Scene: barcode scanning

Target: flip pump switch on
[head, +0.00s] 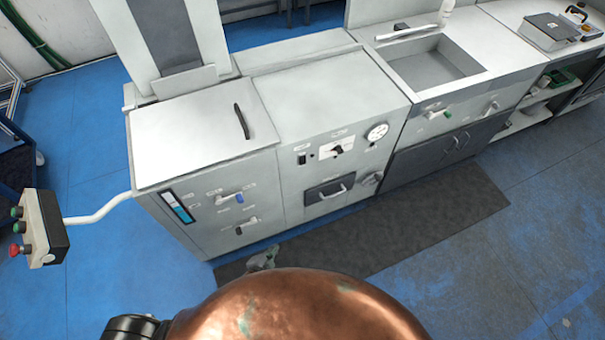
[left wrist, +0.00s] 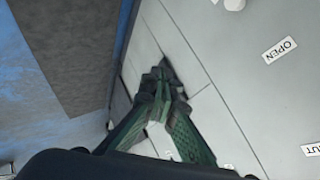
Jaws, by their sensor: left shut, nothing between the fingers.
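A small black switch (head: 302,159) sits on the front panel of the middle grey cabinet. A white plate with a black rotary knob (head: 337,149) is to its right. The labels are too small to read, so I cannot tell which is the pump switch. My left gripper (head: 263,258) shows low in front of the cabinets, partly hidden at the bottom. In the left wrist view its green fingers (left wrist: 160,84) are shut and empty, with a grey panel behind them. I cannot tell whether they touch it. My right gripper is not in view.
A button box (head: 40,228) stands out at the left. A dark mat (head: 420,224) lies along the floor.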

